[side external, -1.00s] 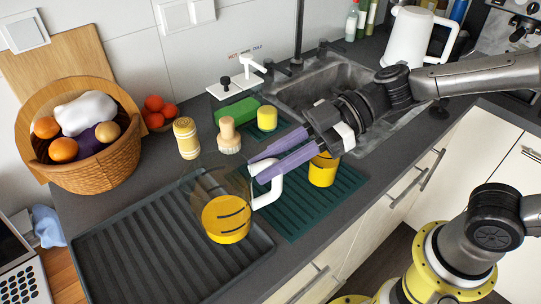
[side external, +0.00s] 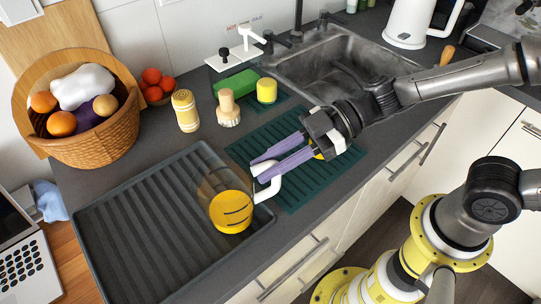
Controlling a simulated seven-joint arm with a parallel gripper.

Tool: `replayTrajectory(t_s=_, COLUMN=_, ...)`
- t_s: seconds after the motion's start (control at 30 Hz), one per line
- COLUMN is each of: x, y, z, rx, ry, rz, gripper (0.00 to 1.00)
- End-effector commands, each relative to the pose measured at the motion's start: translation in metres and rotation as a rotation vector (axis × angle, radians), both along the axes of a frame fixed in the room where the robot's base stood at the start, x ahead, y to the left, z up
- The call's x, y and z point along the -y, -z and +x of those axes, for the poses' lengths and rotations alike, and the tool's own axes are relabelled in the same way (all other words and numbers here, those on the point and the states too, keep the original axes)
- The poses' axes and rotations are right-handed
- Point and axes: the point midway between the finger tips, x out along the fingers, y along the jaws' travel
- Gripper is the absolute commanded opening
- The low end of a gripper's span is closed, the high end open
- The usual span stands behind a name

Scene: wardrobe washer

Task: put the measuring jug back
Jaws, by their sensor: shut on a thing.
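The measuring jug (side external: 230,209) is clear with yellow content or a yellow base and a white handle. It is at the right part of the dark grey ribbed tray (side external: 130,240), near its right rim. My gripper (side external: 259,172) has purple fingers shut on the jug's white handle (side external: 268,190), reaching in from the right. I cannot tell whether the jug's base touches the tray. A green ribbed mat (side external: 318,178) lies under my gripper. A yellow item on it is mostly hidden behind my gripper.
A fruit basket (side external: 90,140) is at the left. The sink (side external: 335,75) is at the back right. The tray's left part is clear.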

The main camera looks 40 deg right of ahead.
Motion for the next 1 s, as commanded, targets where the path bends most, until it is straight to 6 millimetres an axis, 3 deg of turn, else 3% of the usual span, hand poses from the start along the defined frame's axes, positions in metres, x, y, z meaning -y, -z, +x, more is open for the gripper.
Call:
replayTrajectory(t_s=0.83, x=-0.0002, y=0.0064, z=0.0004, rx=0.001, ry=0.0, rz=0.002, gripper=0.0)
replayTrajectory(t_s=0.87, x=-0.0002, y=0.0063, z=0.0004, rx=0.002, ry=-0.001, rz=0.001, gripper=0.26)
replayTrajectory(t_s=1.0, x=-0.0002, y=0.0063, z=0.0003, rx=0.001, ry=0.0, rz=0.002, gripper=0.51)
